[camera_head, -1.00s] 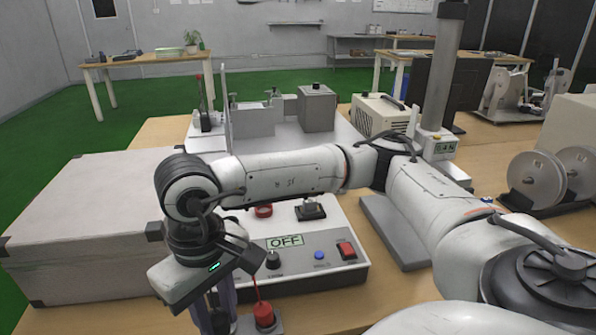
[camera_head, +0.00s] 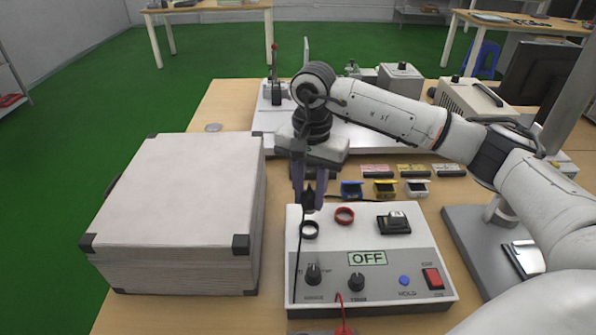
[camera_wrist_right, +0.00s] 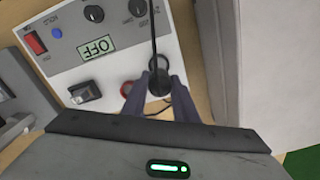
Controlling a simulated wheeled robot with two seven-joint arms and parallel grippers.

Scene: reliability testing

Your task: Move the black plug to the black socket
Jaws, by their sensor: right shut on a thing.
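The black plug (camera_head: 308,199) is between the fingers of my right gripper (camera_head: 309,190), which is shut on it. In the head view it hangs just behind and above the black socket (camera_head: 310,230), a dark ring at the upper left of the control box (camera_head: 372,245). The plug looks apart from the socket. A thin black cable runs down from the plug across the box. My left gripper is not in view.
The red socket (camera_head: 344,215) is right of the black one. A red plug (camera_head: 343,330) with a red cable is at the bottom edge. A large grey case (camera_head: 185,190) stands close on the left.

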